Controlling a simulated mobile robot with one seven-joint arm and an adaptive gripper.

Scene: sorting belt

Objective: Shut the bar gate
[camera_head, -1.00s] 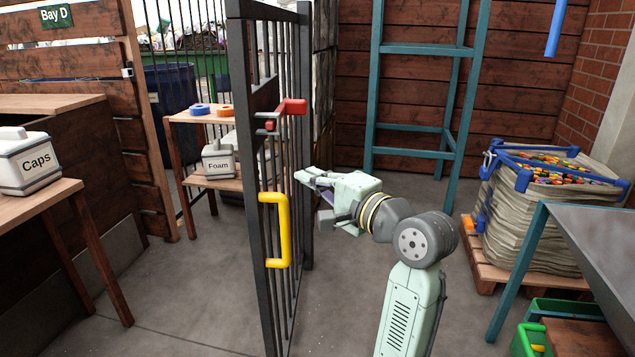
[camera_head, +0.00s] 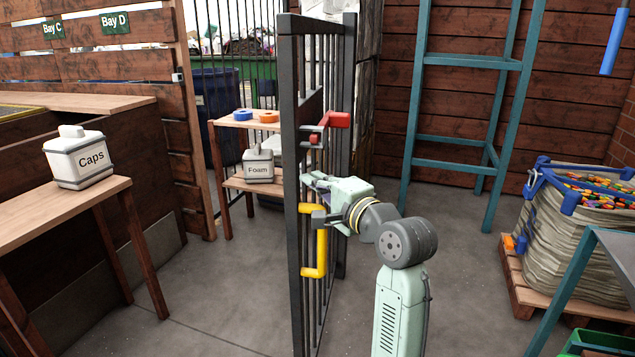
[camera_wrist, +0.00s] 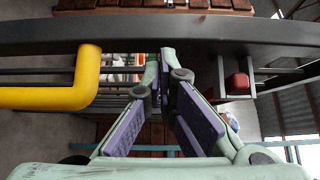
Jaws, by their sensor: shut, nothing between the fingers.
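The dark bar gate (camera_head: 291,240) stands swung out into the room, seen nearly edge-on in the head view. A yellow handle (camera_head: 321,250) is on its near part, with a red latch (camera_head: 338,119) above. My gripper (camera_head: 308,181) is shut and empty, at the gate's face, between latch and handle height. Its wrist covers part of the handle. In the wrist view, my fingertips (camera_wrist: 166,62) lie close to the gate's dark post (camera_wrist: 130,32), between the yellow handle (camera_wrist: 85,82) and the red latch (camera_wrist: 238,84). I cannot tell whether they touch it.
Left stands a wooden table (camera_head: 75,208) with a Caps container (camera_head: 78,158). Behind the gate, a small table (camera_head: 222,150) bears a Foam container (camera_head: 258,166) and tape rolls. A teal rack (camera_head: 412,110) and a full sack (camera_head: 565,240) stand right. Floor between is clear.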

